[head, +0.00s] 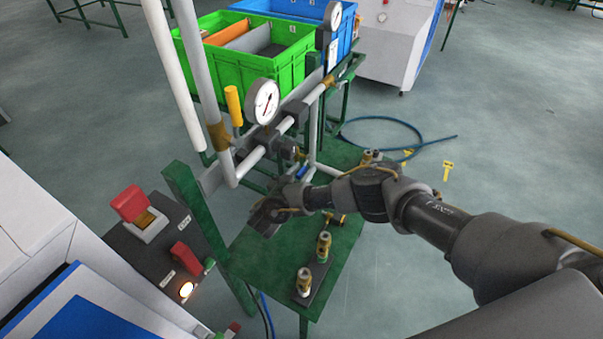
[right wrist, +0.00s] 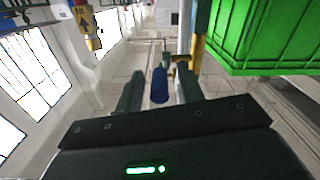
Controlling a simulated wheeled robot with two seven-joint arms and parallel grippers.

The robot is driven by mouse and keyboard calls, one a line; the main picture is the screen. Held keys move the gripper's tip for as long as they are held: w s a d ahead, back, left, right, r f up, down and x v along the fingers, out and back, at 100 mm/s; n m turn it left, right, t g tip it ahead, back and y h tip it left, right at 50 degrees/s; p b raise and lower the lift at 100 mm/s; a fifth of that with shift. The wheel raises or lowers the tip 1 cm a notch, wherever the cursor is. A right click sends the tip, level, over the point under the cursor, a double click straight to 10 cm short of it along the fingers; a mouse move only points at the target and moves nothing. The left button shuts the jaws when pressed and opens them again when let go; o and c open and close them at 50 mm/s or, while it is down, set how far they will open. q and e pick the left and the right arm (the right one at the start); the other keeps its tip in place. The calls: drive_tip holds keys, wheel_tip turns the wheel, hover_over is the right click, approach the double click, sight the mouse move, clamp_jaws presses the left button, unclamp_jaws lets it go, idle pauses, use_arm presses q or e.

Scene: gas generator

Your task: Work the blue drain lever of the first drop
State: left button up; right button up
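The blue drain lever (right wrist: 159,85) shows in the right wrist view, in line with the gap between the two fingers of my right gripper (right wrist: 158,88). I cannot tell whether it lies between the fingertips or beyond them. The fingers stand apart and no grip shows. In the head view my right gripper (head: 268,213) is under the pipe drop, above the green bench; its dark fingers are hard to make out there. A small bluish piece (head: 302,171) shows just above the wrist and may be the lever. My left gripper is out of view.
The grey pipe carries a round gauge (head: 263,102) and a yellow handle (head: 234,105). A green crate (head: 205,72) stands behind. The green bench (head: 262,262) holds brass fittings (head: 304,282). A control box with red switches (head: 130,203) is at left.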

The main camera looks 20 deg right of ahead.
drive_tip(key=c, duration=0.7)
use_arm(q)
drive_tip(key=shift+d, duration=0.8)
use_arm(e)
clamp_jaws()
drive_tip(key=shift+f+t+h, duration=0.3)
drive_tip(key=shift+f, duration=0.1)
drive_tip(key=shift+f+t+h+b, duration=0.35)
drive_tip(key=shift+f+t+h, duration=0.15)
drive_tip(key=shift+t+h, duration=0.1)
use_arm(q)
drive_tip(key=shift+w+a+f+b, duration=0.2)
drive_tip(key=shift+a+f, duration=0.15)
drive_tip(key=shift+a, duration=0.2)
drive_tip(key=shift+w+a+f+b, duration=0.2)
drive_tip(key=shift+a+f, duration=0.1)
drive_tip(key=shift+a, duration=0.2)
use_arm(e)
drive_tip(key=shift+w+d+f+t+h, duration=0.15)
drive_tip(key=shift+f+t+h, duration=0.15)
drive_tip(key=shift+t+h, duration=0.2)
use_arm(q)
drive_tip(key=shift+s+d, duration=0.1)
